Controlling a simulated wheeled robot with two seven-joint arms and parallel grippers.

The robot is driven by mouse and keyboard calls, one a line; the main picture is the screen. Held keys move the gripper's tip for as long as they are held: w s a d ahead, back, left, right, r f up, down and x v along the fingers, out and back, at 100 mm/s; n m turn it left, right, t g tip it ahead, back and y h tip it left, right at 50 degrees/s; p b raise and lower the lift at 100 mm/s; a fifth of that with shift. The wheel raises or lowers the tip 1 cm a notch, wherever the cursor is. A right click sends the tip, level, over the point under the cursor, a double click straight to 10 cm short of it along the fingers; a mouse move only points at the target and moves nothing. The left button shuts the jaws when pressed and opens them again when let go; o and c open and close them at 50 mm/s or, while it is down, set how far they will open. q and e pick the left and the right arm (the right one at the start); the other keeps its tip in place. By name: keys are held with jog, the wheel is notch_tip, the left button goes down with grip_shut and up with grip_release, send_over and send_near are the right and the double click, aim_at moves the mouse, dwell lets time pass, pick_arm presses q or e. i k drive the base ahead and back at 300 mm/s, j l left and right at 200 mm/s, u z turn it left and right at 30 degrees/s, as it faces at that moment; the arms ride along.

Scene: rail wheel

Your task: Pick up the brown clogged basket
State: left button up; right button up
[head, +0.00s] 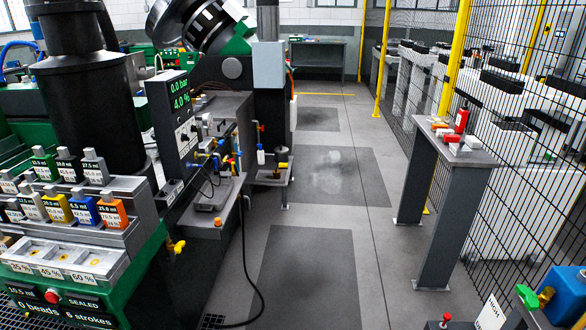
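I cannot make out a brown clogged basket for certain in the head view. A small brownish item (268,174) sits on a low grey shelf beside the machine column, too small to identify. Another brownish bit (6,242) shows at the left edge beside the labelled blocks, also unclear. Neither of my grippers is in view.
At left, a green bench (140,285) carries several labelled bottles (85,210) and a tray with percent labels (62,257). A display box (173,108) reads 0.0 bar. A narrow grey table (455,150) holds a red bottle (461,120). The central floor (330,170) is clear.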

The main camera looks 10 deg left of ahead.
aim_at(277, 173)
jog(key=i, duration=6.05)
jog(key=i+u, duration=0.4)
jog(key=i+l+u, duration=0.2)
jog(key=i+u, duration=0.15)
jog(key=i+l+u, duration=0.4)
jog(key=j, duration=0.1)
